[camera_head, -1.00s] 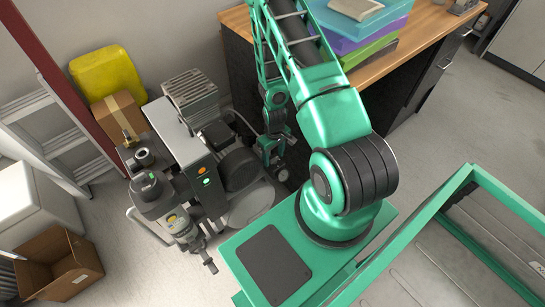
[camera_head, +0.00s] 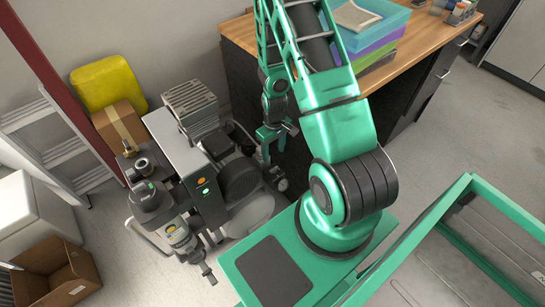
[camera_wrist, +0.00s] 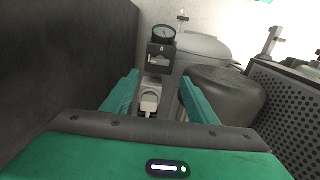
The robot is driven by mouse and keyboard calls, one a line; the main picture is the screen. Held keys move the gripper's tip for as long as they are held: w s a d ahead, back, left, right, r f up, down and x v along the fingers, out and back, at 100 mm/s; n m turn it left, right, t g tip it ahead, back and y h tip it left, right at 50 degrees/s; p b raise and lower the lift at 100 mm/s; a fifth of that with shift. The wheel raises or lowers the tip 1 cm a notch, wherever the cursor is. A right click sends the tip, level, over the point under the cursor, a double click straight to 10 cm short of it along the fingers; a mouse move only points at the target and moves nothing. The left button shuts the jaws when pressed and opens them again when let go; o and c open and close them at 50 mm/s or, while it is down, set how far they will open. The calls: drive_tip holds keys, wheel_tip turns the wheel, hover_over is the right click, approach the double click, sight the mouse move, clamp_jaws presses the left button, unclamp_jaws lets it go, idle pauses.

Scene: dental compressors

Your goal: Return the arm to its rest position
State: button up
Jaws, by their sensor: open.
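My green arm rises from its base plate (camera_head: 270,275) and reaches back toward the wooden-topped cabinet. My gripper (camera_head: 273,150) hangs open and empty in the gap between the dental compressor (camera_head: 195,165) and the cabinet's dark side. In the wrist view its two green fingers stand apart (camera_wrist: 158,98), with nothing between them. Beyond them are a round pressure gauge (camera_wrist: 163,34) and a pale fitting with a light lever (camera_wrist: 151,98). The fingers look apart from these parts, though the exact distance is unclear.
The cabinet (camera_head: 235,95) stands close behind and right of the gripper, with stacked coloured trays (camera_head: 375,45) on top. A green-railed frame (camera_head: 450,210) is at the right. A cardboard box (camera_head: 55,275), a yellow container (camera_head: 110,83) and a ladder (camera_head: 60,150) are left.

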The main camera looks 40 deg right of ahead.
drive_tip(key=shift+r, duration=0.4)
idle(0.3)
drive_tip(key=s+d+r+m, duration=0.1)
drive_tip(key=s+r+m, duration=0.15)
drive_tip(key=r, duration=0.95)
drive_tip(key=s+d+r+m, duration=0.1)
drive_tip(key=s+d+r, duration=0.15)
drive_tip(key=r, duration=0.95)
drive_tip(key=s+a+r+m, duration=0.1)
drive_tip(key=s+a+r, duration=0.1)
drive_tip(key=s+r, duration=0.5)
drive_tip(key=s+a+r+m, duration=0.2)
drive_tip(key=s+r, duration=0.5)
drive_tip(key=s, duration=0.2)
drive_tip(key=shift+s+a+r, duration=0.25)
drive_tip(key=shift+s+r, duration=0.05)
drive_tip(key=shift+m, duration=0.25)
drive_tip(key=shift+w+f, duration=0.25)
drive_tip(key=shift+w, duration=0.4)
